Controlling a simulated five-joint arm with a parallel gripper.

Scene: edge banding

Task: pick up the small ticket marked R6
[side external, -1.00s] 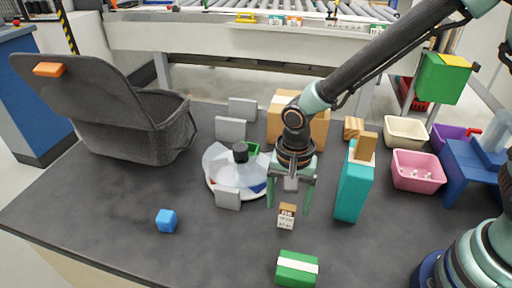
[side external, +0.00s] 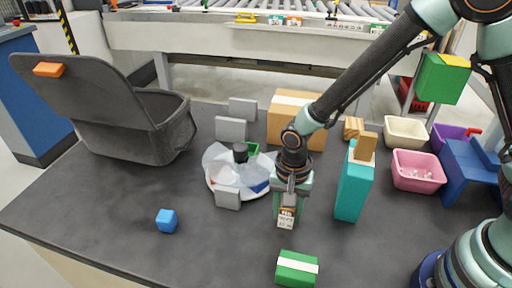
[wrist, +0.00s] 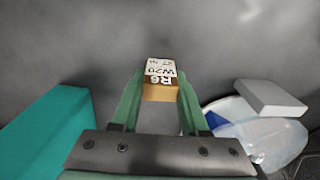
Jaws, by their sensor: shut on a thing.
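The small ticket marked R6 (side external: 286,221) is a white label with black print on a small brown block. In the wrist view the ticket (wrist: 160,77) shows upside-down writing, "R6" and "W20", between my fingertips. My gripper (side external: 287,215) points down at the table and is shut on the ticket, one green finger on each side. In the wrist view my gripper (wrist: 160,88) has its fingers against the block's sides. I cannot tell whether the block still touches the table.
A teal box (side external: 352,190) stands close on the right. A round white dish with a clear cover (side external: 222,168) and grey blocks (side external: 228,199) are on the left. A green box (side external: 297,268) lies in front, a cardboard box (side external: 315,135) behind. Free table surrounds the blue cube (side external: 166,221).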

